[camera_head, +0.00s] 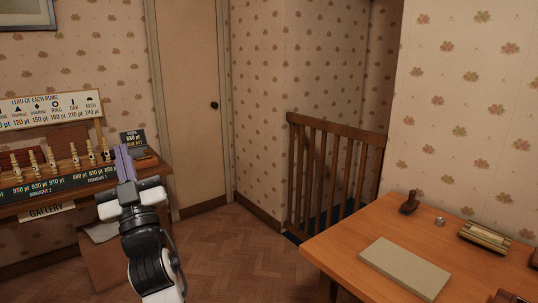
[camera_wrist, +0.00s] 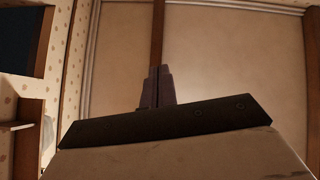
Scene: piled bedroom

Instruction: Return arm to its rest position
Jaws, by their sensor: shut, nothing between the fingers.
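My gripper (camera_head: 124,162) shows at the lower left of the head view, at the end of my black and white arm. Its purple-grey fingers point up and lie together, with nothing between them. In the wrist view the gripper (camera_wrist: 157,88) is dark, its fingers side by side and touching. It is raised in front of the right end of the shelf (camera_head: 90,185), and I cannot tell how far it stands from that shelf. Behind it in the wrist view is a pale panelled surface (camera_wrist: 225,60).
The shelf holds several small brass-coloured pieces and price signs. A closed door (camera_head: 190,100) is behind it. A wooden table (camera_head: 370,220) with a grey-green slab (camera_head: 404,268) and small items stands at right. A wooden railing (camera_head: 330,165) stands behind the table. Parquet floor (camera_head: 235,250) between is clear.

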